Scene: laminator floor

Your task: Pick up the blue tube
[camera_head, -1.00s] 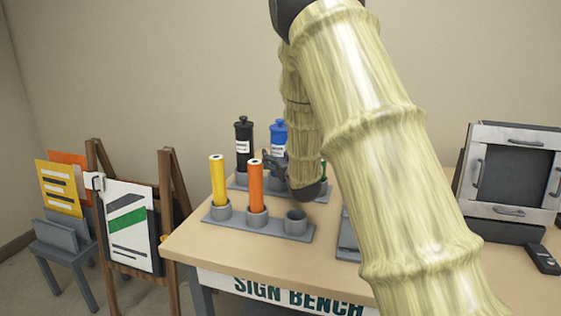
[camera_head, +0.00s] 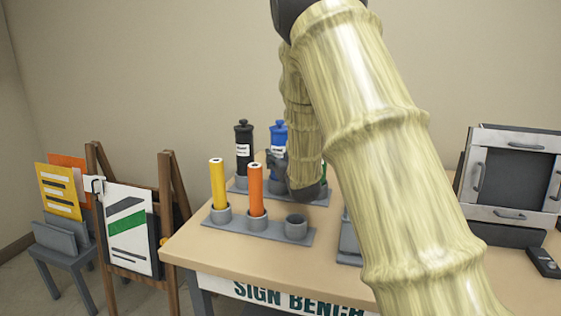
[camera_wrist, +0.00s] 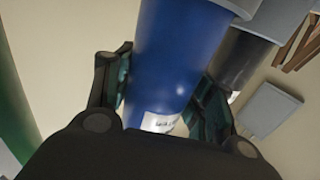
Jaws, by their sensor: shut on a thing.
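The blue tube (camera_head: 278,138) has a dark blue cap and a white label. It stands upright at the back rack on the bench, and my arm partly hides it. In the wrist view the blue tube (camera_wrist: 172,55) fills the middle, between my two finger pads. My gripper (camera_wrist: 165,92) is shut on it. In the head view my gripper (camera_head: 275,165) is small and reaches the tube from the right. The tube's lower end is mostly hidden in the head view, so I cannot tell whether it still rests in its holder.
A black tube (camera_head: 243,150) stands close left of the blue one. A front rack (camera_head: 262,232) holds a yellow tube (camera_head: 218,185) and an orange tube (camera_head: 256,190), with an empty cup (camera_head: 296,226) at right. A grey-framed machine (camera_head: 510,180) stands at the right.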

